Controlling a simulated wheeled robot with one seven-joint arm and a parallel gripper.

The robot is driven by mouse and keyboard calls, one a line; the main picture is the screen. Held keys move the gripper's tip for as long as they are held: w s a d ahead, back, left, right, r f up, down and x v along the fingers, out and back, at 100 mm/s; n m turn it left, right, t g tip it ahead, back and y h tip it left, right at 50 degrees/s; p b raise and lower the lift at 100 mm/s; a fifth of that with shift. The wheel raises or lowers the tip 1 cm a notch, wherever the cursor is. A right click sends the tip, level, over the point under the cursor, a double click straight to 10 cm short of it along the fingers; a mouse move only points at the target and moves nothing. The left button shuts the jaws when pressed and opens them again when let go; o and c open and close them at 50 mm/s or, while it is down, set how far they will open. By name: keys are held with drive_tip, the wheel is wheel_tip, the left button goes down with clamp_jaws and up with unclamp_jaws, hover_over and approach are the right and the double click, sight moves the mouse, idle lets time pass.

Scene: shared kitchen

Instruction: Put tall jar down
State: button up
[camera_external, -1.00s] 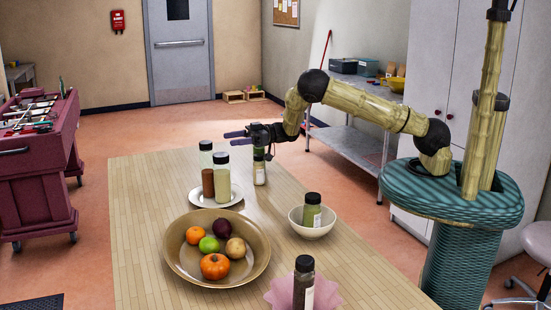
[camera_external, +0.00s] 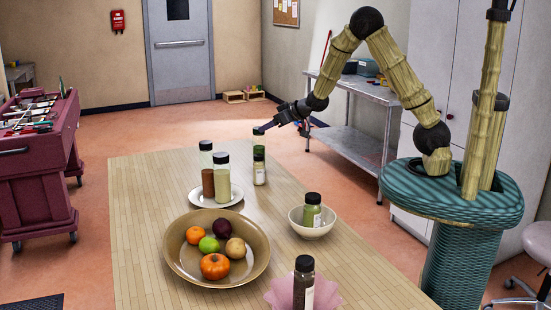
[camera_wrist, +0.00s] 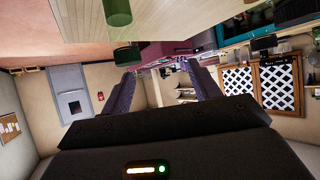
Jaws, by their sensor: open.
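A tall clear jar with a dark green lid and green contents (camera_external: 258,152) stands upright on the wooden table (camera_external: 150,200), behind a small labelled jar (camera_external: 259,174) that hides its lower part. In the wrist view, the tall jar's green contents (camera_wrist: 117,12) and lid (camera_wrist: 127,56) show at the top left, outside the space between the fingers. My gripper (camera_external: 267,127) is raised just above and to the right of the tall jar's lid. In the wrist view my gripper (camera_wrist: 166,82) is open with nothing between its fingers.
A white plate (camera_external: 232,203) with two jars stands left of the small jar. A wide bowl of fruit (camera_external: 180,265), a white bowl (camera_external: 312,234) with a jar and a pink dish (camera_external: 328,292) with a dark jar are nearer. The table's left side is clear.

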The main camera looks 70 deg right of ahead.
drive_tip(key=s+a+g, duration=0.3)
drive_tip(key=s+g, duration=0.1)
drive_tip(key=s, duration=0.9)
drive_tip(key=s+a+n+g, duration=0.1)
drive_tip(key=s+a+g, duration=0.2)
drive_tip(key=s, duration=1)
drive_tip(key=shift+s+f+g+y, duration=0.3)
drive_tip(key=shift+g+y, duration=0.1)
drive_tip(key=shift+g, duration=0.7)
